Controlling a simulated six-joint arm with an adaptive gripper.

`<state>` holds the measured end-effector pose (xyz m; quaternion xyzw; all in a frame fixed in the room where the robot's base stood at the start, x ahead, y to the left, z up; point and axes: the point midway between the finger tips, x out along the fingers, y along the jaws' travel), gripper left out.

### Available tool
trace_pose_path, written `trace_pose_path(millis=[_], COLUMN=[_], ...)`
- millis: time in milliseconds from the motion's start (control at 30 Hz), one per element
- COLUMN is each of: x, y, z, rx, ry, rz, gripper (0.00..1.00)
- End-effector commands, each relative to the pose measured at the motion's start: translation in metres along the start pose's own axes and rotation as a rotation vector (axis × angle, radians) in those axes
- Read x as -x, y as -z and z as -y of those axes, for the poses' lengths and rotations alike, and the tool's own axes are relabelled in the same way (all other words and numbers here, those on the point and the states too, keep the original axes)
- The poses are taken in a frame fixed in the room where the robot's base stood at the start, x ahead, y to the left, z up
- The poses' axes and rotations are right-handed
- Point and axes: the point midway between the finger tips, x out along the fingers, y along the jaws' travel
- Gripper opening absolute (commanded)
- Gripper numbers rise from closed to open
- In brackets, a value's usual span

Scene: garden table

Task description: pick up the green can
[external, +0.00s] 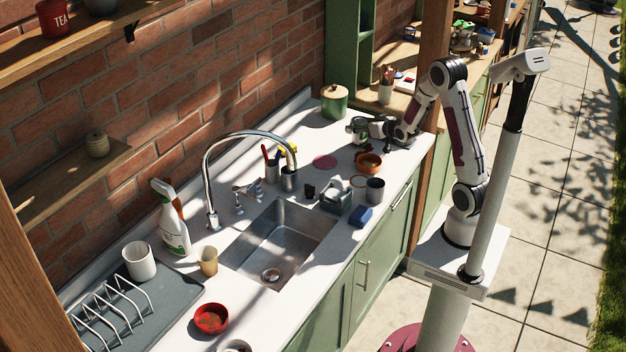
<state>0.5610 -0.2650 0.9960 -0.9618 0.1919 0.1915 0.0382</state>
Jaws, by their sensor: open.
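A small can-like object (358,125) with green and pale parts stands on the white counter at the back right. It looks like the green can, but it is small here. My gripper (367,128) is low over the counter and points left at it, with its fingers open. The fingertips are close beside or around the object; I cannot tell which, or whether they touch it. A larger green canister (334,104) with a wooden lid stands behind, against the wall.
The sink (300,222) and tall faucet (208,175) are further left. A green cabinet side (347,50) rises behind.

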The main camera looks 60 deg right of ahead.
Motion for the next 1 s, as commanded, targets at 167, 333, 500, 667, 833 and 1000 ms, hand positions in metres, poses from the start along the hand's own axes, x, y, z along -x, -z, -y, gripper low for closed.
trace_pose_path(millis=[167, 333, 500, 667, 833, 1000], x=[0.0002, 0.0003, 0.0003, 0.0003, 0.0003, 0.0015], y=[0.0001, 0.0001, 0.0001, 0.0013, 0.0015, 0.0050], z=[0.0000, -0.0001, -0.0001, -0.0001, -0.0001, -0.0001], rx=[0.000, 0.000, 0.000, 0.000, 0.000, 0.000], ry=[0.000, 0.000, 0.000, 0.000, 0.000, 0.000], rz=[0.000, 0.000, 0.000, -0.003, -0.003, -0.005], gripper=[0.65, 0.65, 0.23, 0.12, 0.12, 0.12])
